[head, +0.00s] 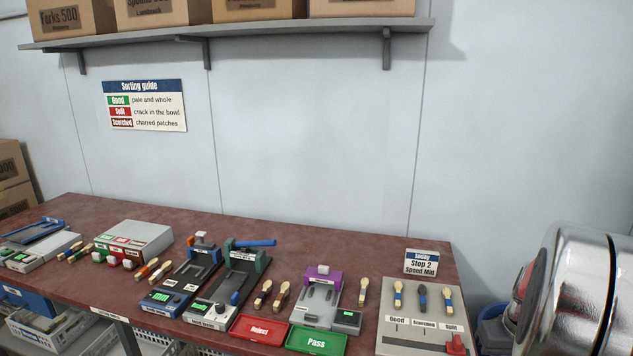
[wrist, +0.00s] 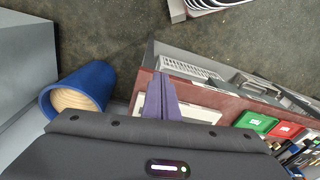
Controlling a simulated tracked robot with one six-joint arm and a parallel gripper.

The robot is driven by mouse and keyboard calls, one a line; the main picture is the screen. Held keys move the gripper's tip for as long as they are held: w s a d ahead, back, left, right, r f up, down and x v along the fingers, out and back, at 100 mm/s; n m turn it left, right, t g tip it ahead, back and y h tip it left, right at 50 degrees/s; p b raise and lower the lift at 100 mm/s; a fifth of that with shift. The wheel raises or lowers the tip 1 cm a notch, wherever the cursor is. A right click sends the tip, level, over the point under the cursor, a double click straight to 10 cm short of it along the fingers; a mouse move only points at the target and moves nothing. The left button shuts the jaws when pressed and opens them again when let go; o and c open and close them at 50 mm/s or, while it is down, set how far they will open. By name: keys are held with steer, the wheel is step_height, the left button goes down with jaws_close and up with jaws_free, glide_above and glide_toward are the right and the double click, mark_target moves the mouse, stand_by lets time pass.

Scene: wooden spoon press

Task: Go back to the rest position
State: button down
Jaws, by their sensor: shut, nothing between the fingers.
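My gripper (wrist: 163,98) shows in the wrist view as a dark body along the bottom edge with purple-grey fingers close together. It is shut and holds nothing. It looks down over the right end of the bench and the floor beside it. The gripper does not show in the head view, where a shiny metal part of my arm fills the right edge.
The red-brown bench (head: 340,262) carries several devices, a red Reject tray (head: 262,328), a green Pass tray (head: 317,341) and a grey sorting board (head: 395,322) with spoons. A shelf (head: 240,34) hangs above. A blue bin (wrist: 75,93) stands beside the bench.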

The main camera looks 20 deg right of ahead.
steer(key=a+r+n+t, duration=0.1)
steer(key=a+r, duration=0.3)
steer(key=a, duration=0.8)
steer(key=a+r+n+t, duration=0.2)
steer(key=a+r, duration=0.3)
steer(key=a, duration=0.7)
steer(key=a+r+n+t, duration=0.1)
steer(key=a+r, duration=0.4)
steer(key=a, duration=0.8)
steer(key=shift+w+r+n, duration=0.15)
steer(key=shift+w+n, duration=0.2)
steer(key=shift+n, duration=0.15)
